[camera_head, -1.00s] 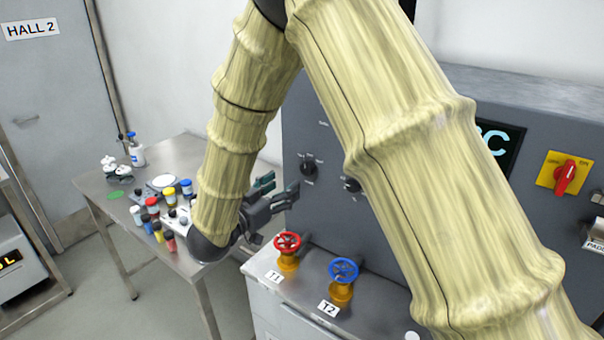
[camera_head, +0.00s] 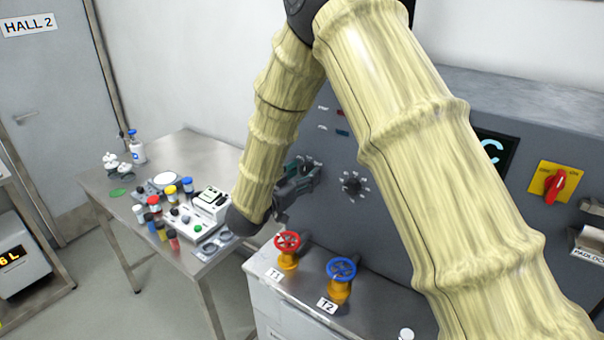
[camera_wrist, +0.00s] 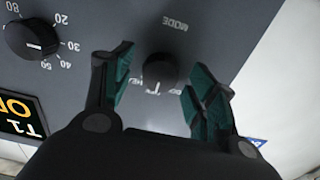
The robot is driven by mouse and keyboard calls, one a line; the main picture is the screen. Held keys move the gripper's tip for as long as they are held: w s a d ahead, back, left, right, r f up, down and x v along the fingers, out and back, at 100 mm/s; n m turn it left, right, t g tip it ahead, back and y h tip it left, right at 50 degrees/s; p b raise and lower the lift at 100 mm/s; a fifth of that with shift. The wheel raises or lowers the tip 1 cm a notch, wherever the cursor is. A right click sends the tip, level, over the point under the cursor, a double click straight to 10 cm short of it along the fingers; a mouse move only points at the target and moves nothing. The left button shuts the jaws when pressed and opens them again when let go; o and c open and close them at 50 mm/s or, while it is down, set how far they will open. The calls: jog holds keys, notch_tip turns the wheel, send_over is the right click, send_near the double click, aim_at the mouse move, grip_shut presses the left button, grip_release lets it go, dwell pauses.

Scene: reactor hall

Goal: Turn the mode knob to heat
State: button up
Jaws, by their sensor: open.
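The mode knob (camera_wrist: 160,70) is a round dark knob on the grey panel. In the wrist view it sits between the two green-padded fingers of my gripper (camera_wrist: 161,64), with a gap on each side. The word MODE, upside down, is printed above it. Small labels below it are partly hidden and too blurred to read, so I cannot tell its setting. In the head view my open gripper (camera_head: 304,170) is at the panel face and covers the mode knob.
A numbered dial knob (camera_wrist: 32,38) is beside the mode knob; it also shows in the head view (camera_head: 352,184). Below are a red valve wheel (camera_head: 287,242) and a blue one (camera_head: 341,270). A metal table (camera_head: 118,184) with bottles and instruments stands left.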

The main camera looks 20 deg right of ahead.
jog(key=shift+c, duration=0.5)
jog(key=c, duration=1)
jog(key=shift+o, duration=0.2)
jog(key=shift+f+b, duration=0.15)
jog(key=shift+b, duration=0.25)
jog(key=shift+f+m+b, duration=0.1)
jog(key=shift+m+b, duration=0.3)
jog(key=m+b, duration=0.2)
jog(key=b, duration=0.2)
jog(key=shift+f+m+b, duration=0.15)
jog(key=shift+m+b, duration=0.15)
jog(key=shift+m, duration=0.1)
jog(key=m+b, duration=0.3)
jog(key=b, duration=0.3)
jog(key=shift+m, duration=0.4)
jog(key=m+b, duration=0.2)
jog(key=b, duration=0.1)
jog(key=shift+r+m, duration=0.25)
jog(key=shift+m, duration=0.05)
jog(key=shift+b, duration=0.35)
